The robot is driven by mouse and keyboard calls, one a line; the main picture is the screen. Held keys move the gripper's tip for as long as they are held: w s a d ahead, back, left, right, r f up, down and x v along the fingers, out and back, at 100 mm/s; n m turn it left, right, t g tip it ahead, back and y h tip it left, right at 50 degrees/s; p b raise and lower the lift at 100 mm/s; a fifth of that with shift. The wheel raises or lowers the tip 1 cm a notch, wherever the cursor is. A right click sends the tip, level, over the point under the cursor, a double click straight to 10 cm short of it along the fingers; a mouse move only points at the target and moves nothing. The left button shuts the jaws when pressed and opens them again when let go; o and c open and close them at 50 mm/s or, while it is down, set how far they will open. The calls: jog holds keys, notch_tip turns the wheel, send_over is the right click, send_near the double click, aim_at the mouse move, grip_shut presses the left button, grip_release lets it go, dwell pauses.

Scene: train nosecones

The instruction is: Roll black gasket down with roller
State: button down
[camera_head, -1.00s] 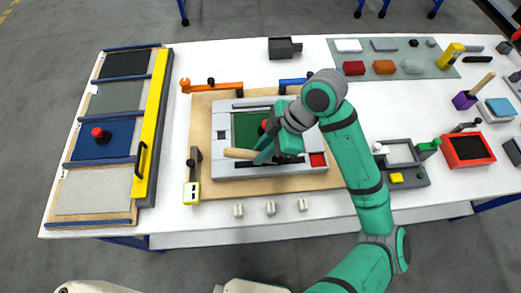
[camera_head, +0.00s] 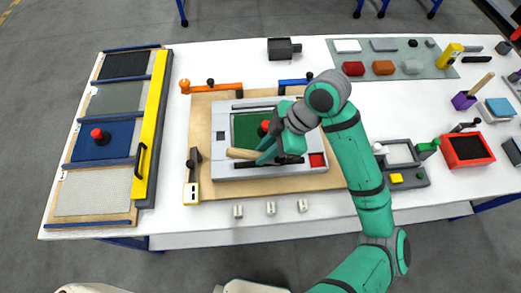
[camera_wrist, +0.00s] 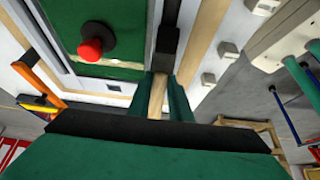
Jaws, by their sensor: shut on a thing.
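My gripper (camera_head: 268,150) is shut on the light wooden handle (camera_head: 240,154) of the roller, low over the front side of the grey frame. The handle points left in the head view. In the wrist view the handle (camera_wrist: 157,95) lies between the green fingers, and the dark roller head (camera_wrist: 168,46) lies beyond them, along the frame's front bar. Whether it presses on the bar is unclear. A thin black strip, apparently the gasket (camera_head: 222,164), runs along the frame's front side, partly hidden by my gripper. A similar strip (camera_head: 245,105) runs along the back side.
A red knob (camera_head: 264,127) on a black base stands on the green panel (camera_head: 246,129) inside the frame. An orange lever clamp (camera_head: 215,86) and a black-and-yellow clamp (camera_head: 192,180) stand around it. Several small white blocks (camera_head: 271,208) line the front.

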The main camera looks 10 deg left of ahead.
jog(key=shift+w+d, duration=0.15)
jog(key=shift+d, duration=0.65)
jog(key=shift+w, duration=0.2)
jog(key=shift+s+a, duration=0.15)
jog(key=shift+d, duration=0.3)
jog(key=shift+s+a, duration=0.1)
dwell(0.6)
jog(key=shift+w+d, duration=0.4)
jog(key=shift+d, duration=0.15)
